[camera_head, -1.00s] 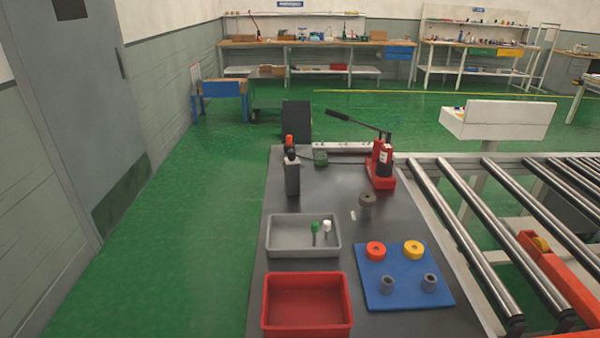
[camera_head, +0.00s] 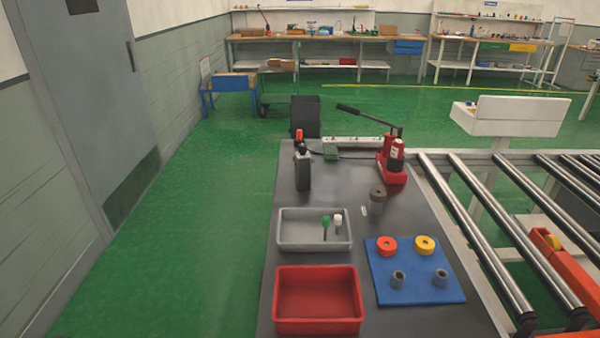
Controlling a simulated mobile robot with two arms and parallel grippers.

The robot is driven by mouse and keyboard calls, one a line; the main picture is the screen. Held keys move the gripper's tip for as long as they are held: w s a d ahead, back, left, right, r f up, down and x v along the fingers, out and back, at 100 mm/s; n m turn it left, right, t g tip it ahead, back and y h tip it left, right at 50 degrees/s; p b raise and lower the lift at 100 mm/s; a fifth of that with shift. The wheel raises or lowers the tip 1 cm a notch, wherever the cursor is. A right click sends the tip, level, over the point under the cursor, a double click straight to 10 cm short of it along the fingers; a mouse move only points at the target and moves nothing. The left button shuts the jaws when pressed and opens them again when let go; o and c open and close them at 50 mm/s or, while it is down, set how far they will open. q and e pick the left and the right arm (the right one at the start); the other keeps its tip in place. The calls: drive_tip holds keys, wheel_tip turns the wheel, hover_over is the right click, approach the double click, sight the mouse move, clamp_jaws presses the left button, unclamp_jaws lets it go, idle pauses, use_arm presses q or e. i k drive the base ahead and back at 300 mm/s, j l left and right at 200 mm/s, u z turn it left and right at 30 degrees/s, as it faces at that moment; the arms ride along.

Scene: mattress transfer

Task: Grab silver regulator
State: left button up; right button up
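No object is plainly recognisable as a silver regulator. Two small grey hollow cylinders, a left one (camera_head: 398,278) and a right one (camera_head: 440,278), stand on the front part of a blue mat (camera_head: 420,292). Behind them on the mat are an orange-red ring (camera_head: 387,246) and a yellow ring (camera_head: 425,245). A larger dark grey cylindrical part (camera_head: 377,199) stands on the dark table behind the mat. Neither of my grippers is in view.
A red bin (camera_head: 318,326) looks empty. A grey tray (camera_head: 290,231) holds a green-topped and a white-topped item. A black bottle-like object (camera_head: 303,171) and a red hand-lever pump (camera_head: 392,171) stand farther back. A roller conveyor (camera_head: 480,232) borders the table on the right.

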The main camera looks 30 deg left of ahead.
sight(302, 163)
drive_tip(key=k+j+z, duration=0.1)
drive_tip(key=j, duration=0.3)
drive_tip(key=k+j, duration=0.2)
drive_tip(key=j, duration=0.15)
drive_tip(key=k+j+z, duration=0.15)
drive_tip(key=j, duration=0.25)
drive_tip(key=k+j, duration=0.15)
drive_tip(key=j, duration=0.2)
drive_tip(key=i+j+z, duration=0.1)
drive_tip(key=j+z, duration=0.15)
drive_tip(key=j, duration=0.45)
drive_tip(key=j+z, duration=0.3)
drive_tip(key=j, duration=0.45)
